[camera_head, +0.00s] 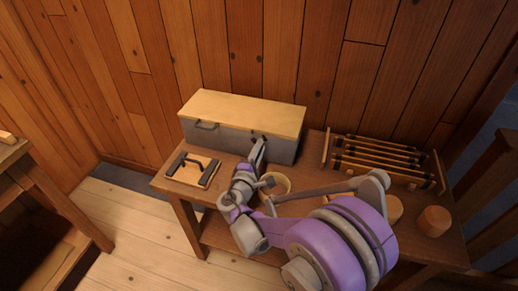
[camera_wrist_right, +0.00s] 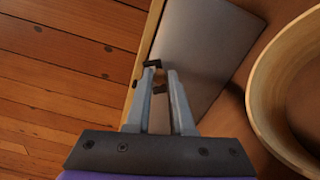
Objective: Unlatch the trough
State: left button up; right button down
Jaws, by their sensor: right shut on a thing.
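The trough (camera_head: 228,136) is a long grey box with a pale wooden lid (camera_head: 245,108) lying closed on top; it stands at the back of the wooden table. Its grey front face (camera_wrist_right: 205,55) fills the middle of the right wrist view. A small dark latch (camera_wrist_right: 152,64) sits near the lid's edge. My right gripper (camera_head: 260,143) is at the front of the trough. In the wrist view its two fingers (camera_wrist_right: 159,76) are close together, shut on the latch. In the head view the gripper largely hides the latch. My left gripper is not in view.
A round wooden bowl (camera_wrist_right: 262,110) stands close beside the gripper. A board with a dark handle (camera_head: 190,172) lies at the table's left. A rack of rods (camera_head: 385,155) stands at the right, with a wooden spool-like block (camera_head: 433,221) before it. Wooden walls rise behind.

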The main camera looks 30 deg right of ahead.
jog(key=c, duration=0.8)
grip_release()
jog(key=v, duration=1.1)
jog(key=shift+p, duration=0.3)
